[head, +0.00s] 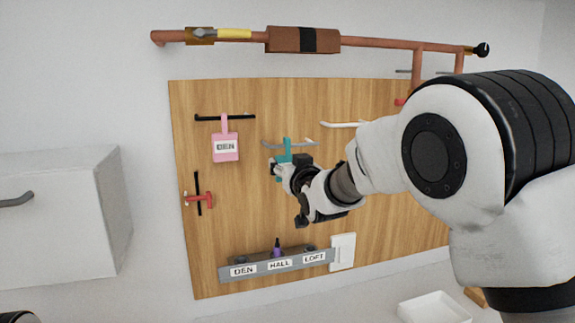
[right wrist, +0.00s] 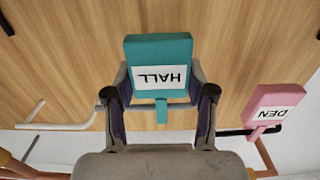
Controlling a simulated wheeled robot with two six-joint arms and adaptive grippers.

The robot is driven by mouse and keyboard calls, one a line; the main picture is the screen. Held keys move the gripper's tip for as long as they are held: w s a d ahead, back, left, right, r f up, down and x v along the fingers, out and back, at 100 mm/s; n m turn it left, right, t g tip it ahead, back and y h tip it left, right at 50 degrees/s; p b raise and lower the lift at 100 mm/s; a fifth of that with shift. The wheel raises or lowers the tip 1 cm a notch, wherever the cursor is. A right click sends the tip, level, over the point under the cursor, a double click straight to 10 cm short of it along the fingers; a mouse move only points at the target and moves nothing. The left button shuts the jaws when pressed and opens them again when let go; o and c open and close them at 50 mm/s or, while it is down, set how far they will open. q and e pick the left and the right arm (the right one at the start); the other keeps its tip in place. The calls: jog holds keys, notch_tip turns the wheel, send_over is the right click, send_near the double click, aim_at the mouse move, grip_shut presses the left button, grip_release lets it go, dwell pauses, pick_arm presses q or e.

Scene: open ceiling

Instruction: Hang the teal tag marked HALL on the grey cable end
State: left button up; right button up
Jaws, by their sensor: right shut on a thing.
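The teal tag marked HALL (head: 284,158) is in front of the wooden board at the grey cable end (head: 270,144). In the right wrist view the tag (right wrist: 158,50) appears upside down, with its white label facing me. My right gripper (head: 284,172) is shut on the tag; its two fingers (right wrist: 161,92) are at the tag's sides. The tag's narrow teal strap crosses the grey cable in both views. I cannot tell whether the strap is around the cable or only in front of it.
A pink DEN tag (head: 226,148) hangs on a black cable end to the left. A white cable end (head: 342,125) is to the right. Below are a red-handled piece (head: 199,199) and a grey rail (head: 240,273) labelled DEN, HALL, LOFT. A copper pipe (head: 370,42) runs above.

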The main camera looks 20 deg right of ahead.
jog(key=shift+f, duration=0.35)
jog(key=o, duration=1.2)
jog(key=shift+s, duration=0.1)
